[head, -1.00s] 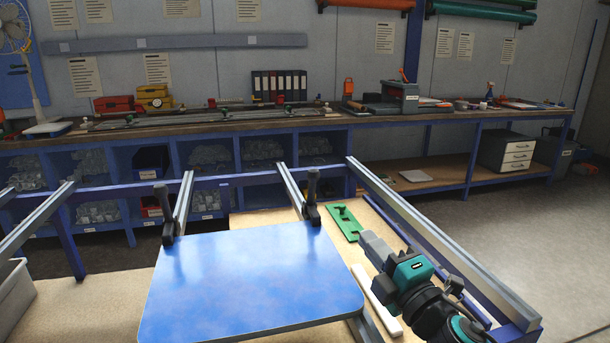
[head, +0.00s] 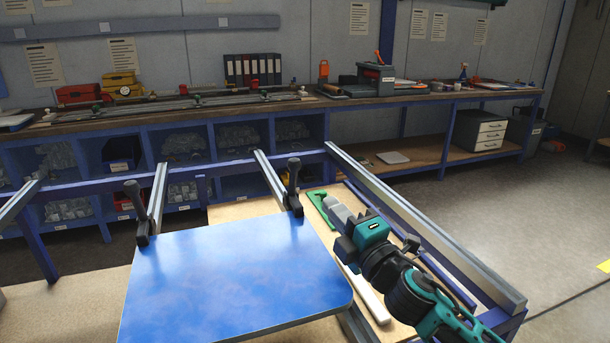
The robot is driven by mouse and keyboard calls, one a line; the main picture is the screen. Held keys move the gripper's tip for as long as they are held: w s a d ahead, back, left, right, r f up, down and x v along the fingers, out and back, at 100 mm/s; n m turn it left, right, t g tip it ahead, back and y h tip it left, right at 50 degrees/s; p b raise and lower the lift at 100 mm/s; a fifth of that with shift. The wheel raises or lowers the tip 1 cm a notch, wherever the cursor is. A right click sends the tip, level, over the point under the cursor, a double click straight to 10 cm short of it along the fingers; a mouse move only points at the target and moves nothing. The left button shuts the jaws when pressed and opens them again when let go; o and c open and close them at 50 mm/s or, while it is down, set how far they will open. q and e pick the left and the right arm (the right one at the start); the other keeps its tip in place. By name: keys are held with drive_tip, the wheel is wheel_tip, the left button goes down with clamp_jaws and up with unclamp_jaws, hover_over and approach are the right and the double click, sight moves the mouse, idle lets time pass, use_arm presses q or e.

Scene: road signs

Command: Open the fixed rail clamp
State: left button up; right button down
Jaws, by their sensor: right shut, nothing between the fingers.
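In the head view, a blue sign panel (head: 225,280) lies flat on metal rails. Two black rail clamps with upright levers stand at its far edge, the left clamp (head: 141,215) and the right clamp (head: 293,188). I cannot tell which of them is the fixed one. My right gripper (head: 335,208) is shut and empty. It points up and left, to the right of the panel and a short way from the right clamp, apart from it. My left gripper is not in view.
A green tool (head: 318,202) and a white bar (head: 372,300) lie on the lower board, partly behind my right arm. A metal rail (head: 420,222) runs along the right side. A long workbench (head: 230,108) with shelves stands behind. Open floor lies at right.

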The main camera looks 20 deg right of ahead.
sight(296, 169)
drive_tip(key=x, duration=1)
drive_tip(key=shift+w+a+r+p, duration=0.1)
drive_tip(key=shift+w+a+p, duration=0.05)
drive_tip(key=shift+w+p, duration=0.25)
drive_tip(key=shift+a, duration=0.1)
